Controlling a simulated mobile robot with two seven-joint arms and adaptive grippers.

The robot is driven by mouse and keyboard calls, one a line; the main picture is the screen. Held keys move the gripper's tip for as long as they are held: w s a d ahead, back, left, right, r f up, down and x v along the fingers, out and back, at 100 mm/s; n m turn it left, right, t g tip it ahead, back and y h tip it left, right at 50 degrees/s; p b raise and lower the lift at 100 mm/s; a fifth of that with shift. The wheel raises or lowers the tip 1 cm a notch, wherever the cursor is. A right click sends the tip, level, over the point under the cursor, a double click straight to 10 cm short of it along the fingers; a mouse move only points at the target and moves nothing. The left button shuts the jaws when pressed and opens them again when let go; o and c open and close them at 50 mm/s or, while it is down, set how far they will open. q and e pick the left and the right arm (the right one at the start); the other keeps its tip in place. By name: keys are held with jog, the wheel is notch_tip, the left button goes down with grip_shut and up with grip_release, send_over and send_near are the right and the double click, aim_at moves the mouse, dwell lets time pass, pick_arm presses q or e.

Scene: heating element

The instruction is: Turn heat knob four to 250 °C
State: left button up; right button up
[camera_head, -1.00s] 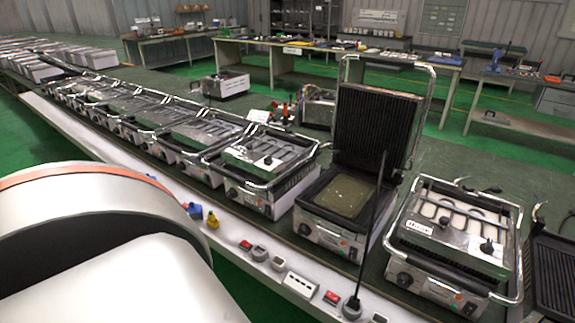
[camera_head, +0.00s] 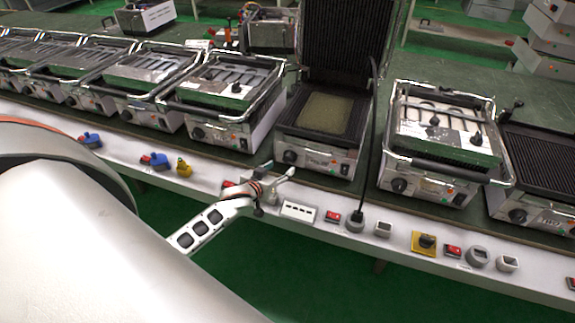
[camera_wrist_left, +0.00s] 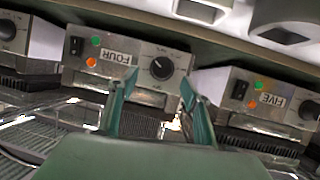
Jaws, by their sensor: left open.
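The unit labelled FOUR (camera_wrist_left: 112,66) shows upside down in the left wrist view. Its black round heat knob (camera_wrist_left: 161,68) is beside the label, with scale marks too small to read. My left gripper (camera_wrist_left: 157,92) is open and empty. Its fingertips point toward FOUR's panel, either side of the knob in the picture and apart from it. In the head view my left gripper (camera_head: 278,168) is over the white rail, just before the open-lidded grill (camera_head: 312,157), which appears to be FOUR. That grill's knob (camera_head: 289,157) is just beyond the fingertips. My right gripper is not in view.
Grill FIVE (camera_wrist_left: 275,100) stands beside FOUR. A closed grill (camera_head: 440,140) is to the right in the head view. The white rail (camera_head: 320,228) carries switches and sockets. A black cable (camera_head: 365,170) rises from a plug right of my gripper.

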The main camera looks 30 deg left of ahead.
aim_at(287, 161)
pick_arm(q)
jog(key=x, duration=0.2)
jog(key=b+x, duration=0.1)
jog(key=x, duration=0.3)
jog(key=shift+w+a, duration=0.2)
jog(key=shift+a, duration=0.15)
jog(key=shift+w+a+f+b, duration=0.1)
jog(key=shift+w+f+b, duration=0.15)
jog(key=shift+w+b, duration=0.2)
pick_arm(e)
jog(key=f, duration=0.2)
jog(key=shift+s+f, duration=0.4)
pick_arm(q)
jog(key=c, duration=1.1)
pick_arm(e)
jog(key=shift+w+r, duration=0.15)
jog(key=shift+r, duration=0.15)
